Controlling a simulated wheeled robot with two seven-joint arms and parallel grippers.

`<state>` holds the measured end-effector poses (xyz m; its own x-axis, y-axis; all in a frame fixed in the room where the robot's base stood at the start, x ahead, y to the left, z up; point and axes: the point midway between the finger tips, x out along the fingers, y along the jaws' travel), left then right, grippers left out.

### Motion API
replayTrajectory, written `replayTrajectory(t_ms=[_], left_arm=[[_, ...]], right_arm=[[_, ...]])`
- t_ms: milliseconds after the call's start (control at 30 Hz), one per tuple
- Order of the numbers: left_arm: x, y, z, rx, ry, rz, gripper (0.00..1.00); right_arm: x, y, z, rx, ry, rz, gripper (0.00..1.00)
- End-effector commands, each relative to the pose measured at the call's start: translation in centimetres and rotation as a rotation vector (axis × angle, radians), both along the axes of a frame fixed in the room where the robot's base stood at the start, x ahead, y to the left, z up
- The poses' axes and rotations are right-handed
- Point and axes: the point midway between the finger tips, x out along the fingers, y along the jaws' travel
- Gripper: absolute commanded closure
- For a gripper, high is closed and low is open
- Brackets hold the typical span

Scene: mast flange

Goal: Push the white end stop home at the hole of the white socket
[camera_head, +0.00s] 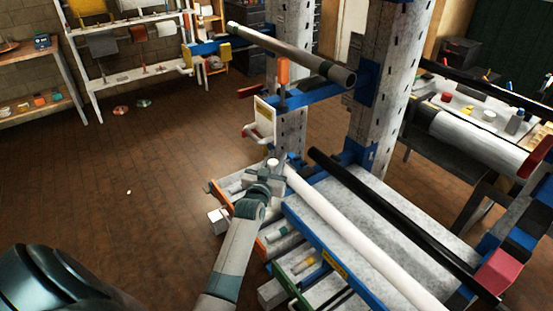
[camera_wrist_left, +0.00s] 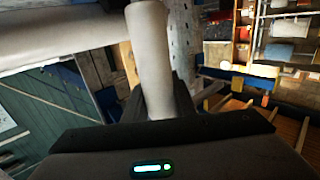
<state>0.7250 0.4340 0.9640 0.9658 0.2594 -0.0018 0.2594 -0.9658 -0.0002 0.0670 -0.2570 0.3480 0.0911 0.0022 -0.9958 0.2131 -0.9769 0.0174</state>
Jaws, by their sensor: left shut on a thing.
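My left gripper (camera_head: 270,172) is shut on the white end stop (camera_head: 273,163), a short white cylinder whose tip shows just above the fingers. In the left wrist view the end stop (camera_wrist_left: 150,60) stands up from between the dark fingers (camera_wrist_left: 158,105). Its far end reaches the top of that picture, beside a large pale tube. In the head view this is the long white tube (camera_head: 340,228), whose upper end lies close to the right of the gripper. I cannot make out the socket's hole, or whether the end stop touches it. My right gripper is not in view.
A black bar (camera_head: 395,225) runs alongside the white tube on a blue-edged rack. A grey upright post (camera_head: 385,90) and a raised grey pipe (camera_head: 290,50) stand behind the gripper. A cluttered bench (camera_head: 470,110) is at right. The brown floor (camera_head: 130,160) at left is mostly clear.

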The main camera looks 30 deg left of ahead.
Motion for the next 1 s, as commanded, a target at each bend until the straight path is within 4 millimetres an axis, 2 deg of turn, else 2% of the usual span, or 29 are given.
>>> replayTrajectory(t_ms=[800,833,900,1000], left_arm=[[0.0,0.0,-1.7,0.0,0.0,0.0,1.0],[0.0,0.0,-1.6,0.0,-0.001,0.0,0.71],[0.0,0.0,-1.6,0.0,0.0,0.0,0.54],[0.0,0.0,-1.6,0.0,0.0,0.0,0.54]], right_arm=[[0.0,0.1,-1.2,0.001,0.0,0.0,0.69],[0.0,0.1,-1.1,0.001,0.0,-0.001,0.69],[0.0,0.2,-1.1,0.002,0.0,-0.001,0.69],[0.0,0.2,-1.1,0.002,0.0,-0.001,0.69]])
